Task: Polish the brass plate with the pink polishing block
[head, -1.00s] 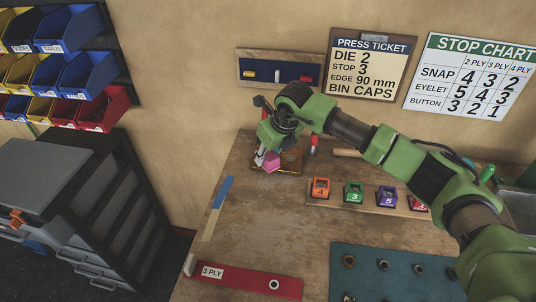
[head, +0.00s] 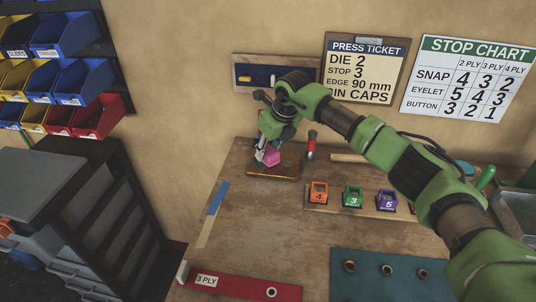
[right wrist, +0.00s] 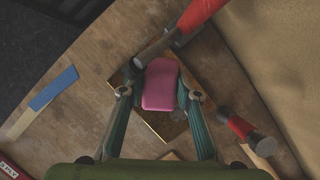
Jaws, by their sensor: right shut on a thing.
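The pink polishing block (head: 271,158) is in my right gripper (head: 266,152), low over the brass plate (head: 288,168) at the back left of the bench. In the right wrist view, the pink block (right wrist: 160,85) sits between the two fingertips, and the gripper is shut on it. The brass plate (right wrist: 165,126) shows beneath and around the block, partly hidden by it and the fingers. I cannot tell for sure whether the block touches the plate. My left gripper is not in view.
A red-handled tool (head: 311,146) stands just right of the plate. Another red handle (right wrist: 200,14) with a dark head lies close to the block in the wrist view. Numbered blocks (head: 353,197) sit on a board to the right.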

